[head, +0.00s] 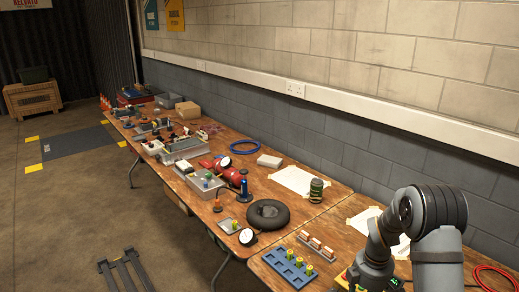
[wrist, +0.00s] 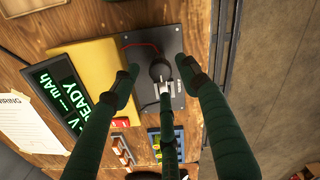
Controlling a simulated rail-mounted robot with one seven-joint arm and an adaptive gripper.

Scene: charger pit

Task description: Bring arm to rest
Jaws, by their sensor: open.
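My arm (head: 437,222) shows at the lower right of the head view, bent at the elbow; my gripper is not clearly seen there. In the wrist view my gripper (wrist: 158,80) shows its dark green fingers spread apart, with nothing held between them. Below the fingers is a dark grey plate (wrist: 172,42) with a round black part and a red wire. It lies beside a yellow unit (wrist: 92,60) whose green display (wrist: 58,92) reads READY and mAh. The fingers partly hide the plate, and I cannot tell how far above it they are.
A blue tray (head: 287,268) with yellow-topped parts and a rack of small blocks (head: 317,247) stand on the near bench. A black ring (head: 268,215), a green can (head: 316,190) and several tools crowd the bench further left. The wall (head: 400,140) runs close behind.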

